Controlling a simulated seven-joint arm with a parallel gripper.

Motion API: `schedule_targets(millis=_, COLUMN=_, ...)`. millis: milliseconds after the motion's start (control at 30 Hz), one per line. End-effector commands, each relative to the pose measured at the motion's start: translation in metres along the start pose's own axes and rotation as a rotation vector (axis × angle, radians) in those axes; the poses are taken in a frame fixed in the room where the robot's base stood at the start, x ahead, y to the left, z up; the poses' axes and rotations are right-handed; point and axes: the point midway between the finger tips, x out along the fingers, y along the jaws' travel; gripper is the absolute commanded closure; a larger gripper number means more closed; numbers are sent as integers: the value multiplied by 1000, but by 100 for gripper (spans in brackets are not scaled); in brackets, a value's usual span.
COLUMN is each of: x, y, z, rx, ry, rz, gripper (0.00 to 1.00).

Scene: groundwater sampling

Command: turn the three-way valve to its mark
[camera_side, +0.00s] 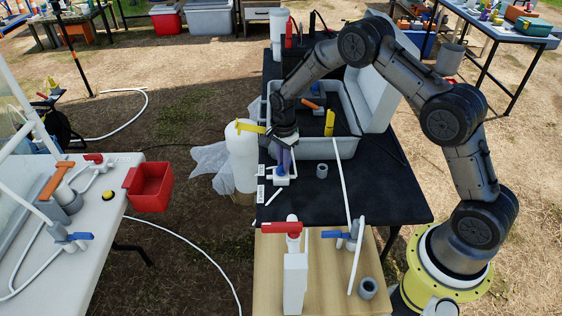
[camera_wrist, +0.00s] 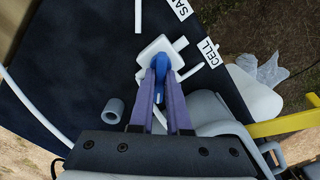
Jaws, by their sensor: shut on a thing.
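The three-way valve (camera_wrist: 150,48) is a white body with short pipe stubs and a blue handle (camera_wrist: 160,62). It sits on the black table top beside the "CELL" label (camera_wrist: 209,52). In the side view its white body (camera_side: 283,180) shows low at the table's left edge, under my gripper (camera_side: 284,163). My gripper's purple fingers (camera_wrist: 161,82) point down and are shut on the blue handle. The fingers hide part of the handle. A second label reading "SA" (camera_wrist: 180,8) is cut off by the frame edge. I cannot make out the mark.
A grey ring (camera_side: 322,171) lies right of the valve. A grey open case (camera_side: 325,148) stands behind, and a white cylinder (camera_side: 241,160) stands left of the table. A white tube (camera_side: 343,190) crosses the table. A wooden board (camera_side: 325,285) in front carries red- and blue-handled valves.

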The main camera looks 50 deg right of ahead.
Motion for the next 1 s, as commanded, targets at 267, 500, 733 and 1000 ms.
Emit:
schedule_targets(millis=267, x=0, y=5, z=4, rx=351, ry=-4, rz=3, gripper=100)
schedule_targets(millis=500, x=0, y=8, z=4, rx=651, ry=-3, rz=5, gripper=100)
schedule_targets(millis=733, x=0, y=11, z=3, rx=792, ry=0, rz=7, gripper=100)
schedule_targets(millis=1000, x=1, y=11, z=1, rx=793, ry=2, rz=9, gripper=69)
